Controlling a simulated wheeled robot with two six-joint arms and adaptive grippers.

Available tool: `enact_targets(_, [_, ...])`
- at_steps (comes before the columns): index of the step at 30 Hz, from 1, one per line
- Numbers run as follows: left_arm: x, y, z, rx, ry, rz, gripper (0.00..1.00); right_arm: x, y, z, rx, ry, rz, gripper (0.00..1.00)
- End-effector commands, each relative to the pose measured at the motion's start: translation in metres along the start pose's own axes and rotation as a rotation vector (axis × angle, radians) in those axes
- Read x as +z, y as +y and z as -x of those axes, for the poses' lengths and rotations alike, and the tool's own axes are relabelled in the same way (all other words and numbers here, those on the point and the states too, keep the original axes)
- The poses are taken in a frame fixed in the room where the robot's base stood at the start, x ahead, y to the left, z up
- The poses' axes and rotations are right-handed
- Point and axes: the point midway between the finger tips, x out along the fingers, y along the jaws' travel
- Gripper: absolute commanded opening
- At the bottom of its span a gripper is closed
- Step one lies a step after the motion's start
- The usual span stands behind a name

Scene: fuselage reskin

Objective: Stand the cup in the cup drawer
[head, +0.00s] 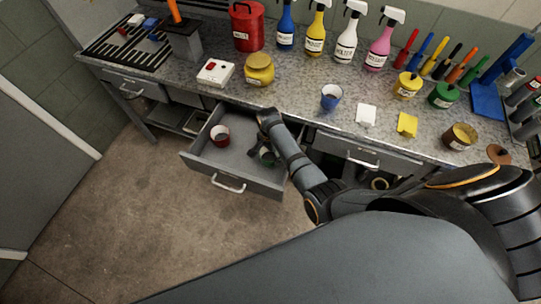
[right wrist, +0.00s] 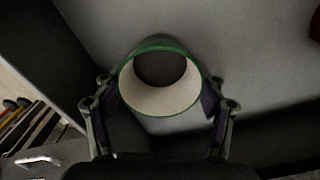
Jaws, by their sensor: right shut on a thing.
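The cup (right wrist: 158,94) has a green rim and a pale inside. In the right wrist view it sits between the two fingers of my right gripper (right wrist: 160,100), which is shut on it. In the head view the gripper (head: 259,152) reaches down into the open drawer (head: 236,181), and the green cup (head: 267,156) shows partly behind the arm, in the drawer's right part. The cup looks roughly upright. I cannot tell whether its base touches the drawer floor. My left gripper is not in view.
A red cup (head: 220,136) stands in the drawer's left part. A blue cup (head: 331,98) stands on the bench (head: 290,98) above. Spray bottles, a yellow jar (head: 259,70) and a red bin (head: 247,27) line the bench. The floor (head: 130,190) before the drawer is clear.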

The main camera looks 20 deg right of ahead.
Motion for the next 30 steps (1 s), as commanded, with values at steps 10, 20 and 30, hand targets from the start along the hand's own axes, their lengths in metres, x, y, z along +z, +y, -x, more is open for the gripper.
enact_targets(10, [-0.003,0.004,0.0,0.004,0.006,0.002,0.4,0.0,0.001,-0.004,0.003,-0.001,0.0,0.73])
enact_targets(20, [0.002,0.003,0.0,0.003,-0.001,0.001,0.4,0.0,0.001,-0.004,0.003,-0.001,0.0,0.94])
enact_targets(30, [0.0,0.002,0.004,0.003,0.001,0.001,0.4,0.0,0.0,0.021,-0.001,0.0,0.0,0.94])
